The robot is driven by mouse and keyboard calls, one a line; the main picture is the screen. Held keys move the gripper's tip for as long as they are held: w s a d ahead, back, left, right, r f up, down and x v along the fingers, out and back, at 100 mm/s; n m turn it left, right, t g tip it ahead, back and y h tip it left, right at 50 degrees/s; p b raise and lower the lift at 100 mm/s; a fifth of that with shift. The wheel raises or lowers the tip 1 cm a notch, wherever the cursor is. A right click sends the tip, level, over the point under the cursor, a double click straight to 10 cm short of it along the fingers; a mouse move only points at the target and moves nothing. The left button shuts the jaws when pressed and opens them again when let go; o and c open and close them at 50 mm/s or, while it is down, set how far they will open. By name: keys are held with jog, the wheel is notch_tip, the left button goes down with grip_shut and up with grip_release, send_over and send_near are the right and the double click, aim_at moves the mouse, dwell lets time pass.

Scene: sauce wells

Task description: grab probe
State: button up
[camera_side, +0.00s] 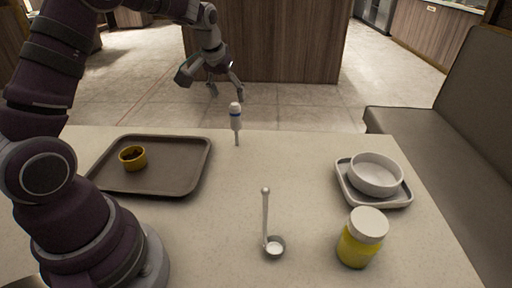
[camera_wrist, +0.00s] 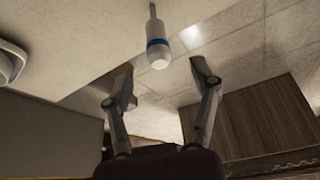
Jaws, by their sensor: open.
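The probe (camera_side: 236,118) has a white handle with a blue band and a thin grey stem. In the side view it stands upright near the table's far edge, stem down. It also shows in the wrist view (camera_wrist: 157,46), with its white end toward my gripper. My gripper (camera_side: 226,97) is open and empty, above and a little behind and left of the probe in the side view. In the wrist view the two fingers of my gripper (camera_wrist: 165,88) are spread, and the probe's white end shows above and between their tips, apart from both.
A brown tray (camera_side: 185,180) with a small yellow cup (camera_side: 133,158) is at left. A ladle (camera_side: 266,220) and a yellow jar with a white lid (camera_side: 362,240) are in front. A white bowl (camera_side: 376,175) sits on a small tray (camera_side: 345,185) at right. Table around the probe is clear.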

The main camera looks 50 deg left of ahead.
aim_at(236, 130)
jog(key=x, duration=0.7)
jog(key=shift+d+f, duration=0.15)
jog(key=shift+f, duration=0.3)
grip_shut()
jog(key=shift+r, duration=0.15)
